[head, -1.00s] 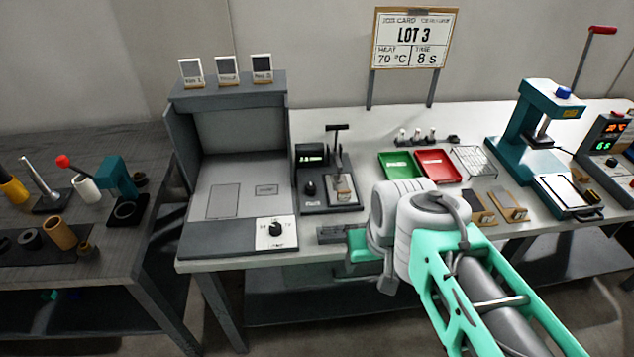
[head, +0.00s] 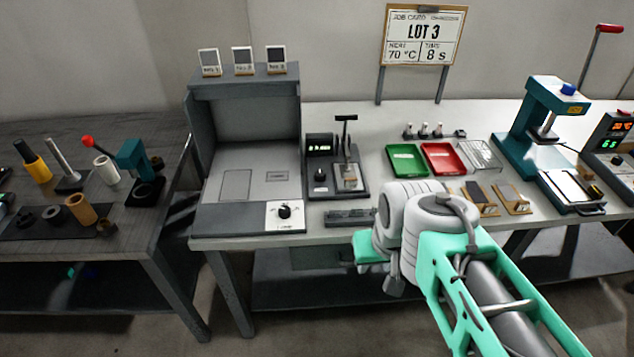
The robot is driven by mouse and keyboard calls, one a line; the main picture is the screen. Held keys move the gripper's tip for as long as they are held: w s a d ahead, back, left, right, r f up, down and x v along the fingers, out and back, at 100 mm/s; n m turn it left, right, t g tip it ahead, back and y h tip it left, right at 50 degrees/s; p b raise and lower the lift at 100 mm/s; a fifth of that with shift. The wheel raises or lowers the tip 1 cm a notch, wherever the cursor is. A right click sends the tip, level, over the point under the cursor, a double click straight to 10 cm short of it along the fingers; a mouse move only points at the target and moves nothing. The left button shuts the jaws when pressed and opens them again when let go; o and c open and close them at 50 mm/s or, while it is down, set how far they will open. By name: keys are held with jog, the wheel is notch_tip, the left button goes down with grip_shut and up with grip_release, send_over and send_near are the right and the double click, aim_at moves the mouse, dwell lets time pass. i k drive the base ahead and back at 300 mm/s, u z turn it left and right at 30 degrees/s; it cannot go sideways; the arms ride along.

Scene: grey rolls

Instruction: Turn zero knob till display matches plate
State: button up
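A small dark gauge stand (head: 333,189) stands on the bench, right of the grey booth. A round black knob (head: 320,175) sits below the display. I cannot make out which plate carries the value to match. My arm's grey wrist is right of and nearer than the stand, apart from the knob in the picture. My gripper is mostly hidden by the wrist, and its fingers cannot be made out.
The grey booth (head: 245,100) has another black knob (head: 284,211) on a white panel. A dark bar (head: 349,217) lies in front of the stand. Green (head: 407,160) and red (head: 441,158) trays lie to the right, near a teal press (head: 545,115). A job card (head: 424,36) stands behind.

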aim_at(319, 176)
jog(key=k, duration=1.1)
jog(key=u, duration=0.7)
jog(key=i, duration=0.7)
jog(key=u, duration=0.55)
jog(key=i, duration=1)
jog(key=z, duration=0.7)
jog(key=i, duration=0.45)
jog(key=z, duration=0.45)
